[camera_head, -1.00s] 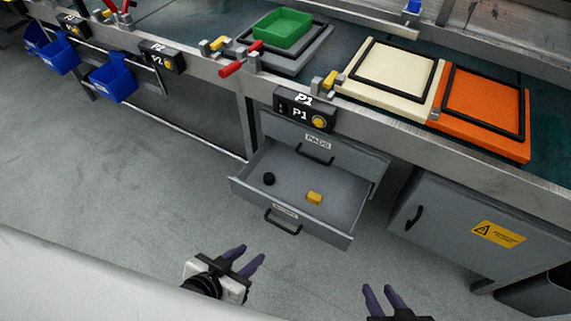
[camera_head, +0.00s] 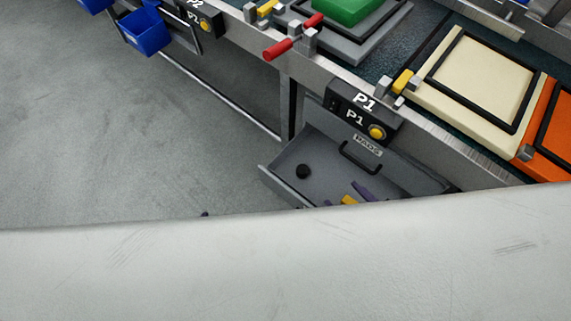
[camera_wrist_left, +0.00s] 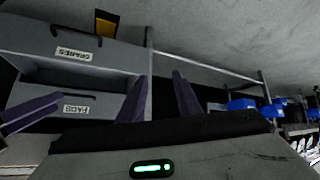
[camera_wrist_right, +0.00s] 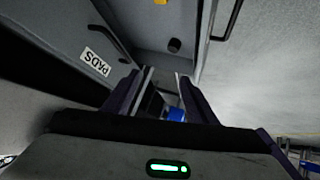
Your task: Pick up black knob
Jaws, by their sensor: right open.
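The black knob (camera_head: 303,171) is a small dark round piece lying in the open grey drawer (camera_head: 278,183), toward its left side. It also shows in the right wrist view (camera_wrist_right: 174,45), above and beyond the fingers. A yellow block (camera_head: 349,201) lies to its right, partly hidden by my pale body edge. My right gripper (camera_wrist_right: 158,88) is open and empty, with purple fingers apart; a purple finger shows beside the yellow block in the head view. My left gripper (camera_wrist_left: 158,85) is open and empty, outside the drawer front; only a tiny tip shows in the head view.
The drawer sits under the bench edge and the P1 button box (camera_head: 361,116). A closed PADS drawer (camera_head: 385,165) is above it. The open drawer's handle (camera_wrist_right: 227,20) sticks out. Blue bins (camera_head: 146,32) hang at left. The floor left of the drawer is clear.

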